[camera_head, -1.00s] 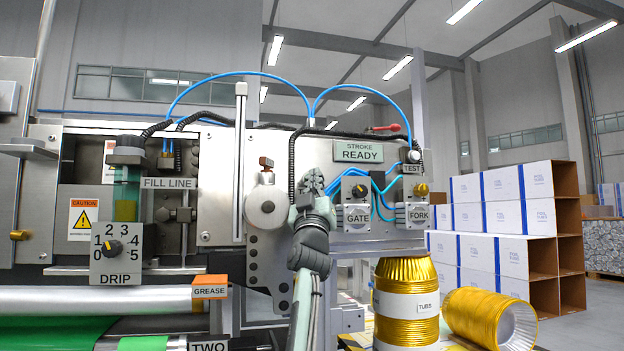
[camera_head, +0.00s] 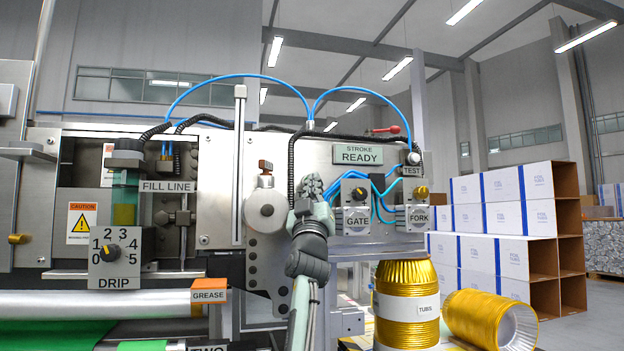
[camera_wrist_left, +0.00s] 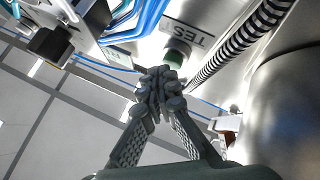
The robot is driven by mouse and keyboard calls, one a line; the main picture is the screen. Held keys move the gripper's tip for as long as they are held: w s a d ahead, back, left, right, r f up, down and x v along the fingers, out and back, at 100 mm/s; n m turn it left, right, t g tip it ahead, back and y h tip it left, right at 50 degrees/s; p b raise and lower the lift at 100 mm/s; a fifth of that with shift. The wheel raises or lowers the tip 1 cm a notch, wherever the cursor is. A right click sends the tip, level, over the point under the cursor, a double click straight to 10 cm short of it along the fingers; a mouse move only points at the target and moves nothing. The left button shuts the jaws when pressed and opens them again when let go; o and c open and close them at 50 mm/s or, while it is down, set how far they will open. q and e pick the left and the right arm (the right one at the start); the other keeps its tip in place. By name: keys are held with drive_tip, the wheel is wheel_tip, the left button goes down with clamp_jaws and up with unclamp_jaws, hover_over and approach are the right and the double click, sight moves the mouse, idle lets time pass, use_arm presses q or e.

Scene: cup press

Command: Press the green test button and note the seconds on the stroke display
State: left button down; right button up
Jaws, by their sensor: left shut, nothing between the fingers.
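The green test button (camera_wrist_left: 178,54) shows in the left wrist view beside its TEST label (camera_wrist_left: 184,38). The stroke display (camera_head: 358,155) reads READY. My right gripper is not in view.
A ribbed black and white hose (camera_wrist_left: 240,42) runs close to the button.

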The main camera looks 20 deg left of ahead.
use_arm(q)
drive_tip(key=shift+s+a+f+y, duration=0.35)
drive_tip(key=shift+s+a+y, duration=0.2)
drive_tip(key=shift+a, duration=0.2)
drive_tip(key=shift+r, duration=0.1)
drive_tip(key=shift+h, duration=0.25)
drive_tip(key=s+d+p, duration=0.1)
drive_tip(key=s, duration=0.1)
drive_tip(key=s+d+p, duration=0.1)
drive_tip(key=s+d, duration=0.1)
drive_tip(key=shift+d, duration=0.1)
idle(0.4)
